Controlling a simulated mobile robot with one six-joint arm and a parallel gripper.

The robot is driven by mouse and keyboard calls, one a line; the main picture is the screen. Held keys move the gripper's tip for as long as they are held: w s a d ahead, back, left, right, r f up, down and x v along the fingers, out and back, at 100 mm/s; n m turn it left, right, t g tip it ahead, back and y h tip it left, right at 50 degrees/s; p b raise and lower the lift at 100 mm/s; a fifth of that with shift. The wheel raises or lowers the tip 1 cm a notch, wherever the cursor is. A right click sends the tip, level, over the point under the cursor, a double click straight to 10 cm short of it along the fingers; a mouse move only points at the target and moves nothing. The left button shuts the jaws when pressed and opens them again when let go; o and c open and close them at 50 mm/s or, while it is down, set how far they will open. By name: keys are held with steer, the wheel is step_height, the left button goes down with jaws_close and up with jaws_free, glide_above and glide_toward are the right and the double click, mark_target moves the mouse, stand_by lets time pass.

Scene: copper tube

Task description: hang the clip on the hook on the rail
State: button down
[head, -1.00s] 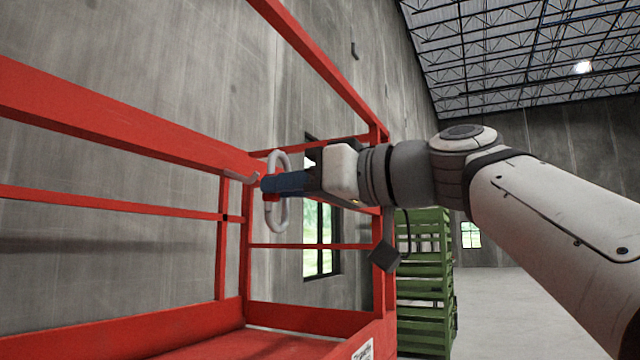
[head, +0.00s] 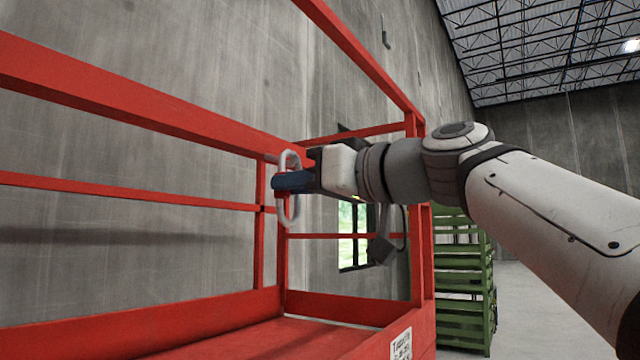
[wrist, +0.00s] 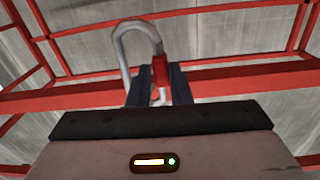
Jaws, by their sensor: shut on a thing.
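The clip (head: 293,212) is a pale grey oval ring with a red sleeve, held upright. My gripper (head: 280,182) has blue fingers shut on the clip at its middle, by the sleeve. The wrist view shows the clip's bent top (wrist: 127,32) and the red sleeve (wrist: 160,71) above the blue fingers (wrist: 152,86). The small grey hook (head: 271,158) sticks out from the red rail (head: 185,116), just left of the clip's upper part. The clip overlaps part of it; I cannot tell whether they touch. I cannot make out the hook in the wrist view.
The rail belongs to a red platform cage with a lower rail (head: 130,191), posts and a red floor (head: 270,340). A concrete wall (head: 110,250) with a window stands behind. Green stacked racks (head: 462,290) stand beyond the cage at right.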

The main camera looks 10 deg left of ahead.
steer(key=shift+f, duration=0.25)
steer(key=c, duration=1.3)
jaws_free()
steer(key=shift+o, duration=0.2)
steer(key=b+v, duration=0.2)
steer(key=v, duration=0.5)
steer(key=shift+s+d, duration=0.15)
steer(key=shift+d, duration=0.15)
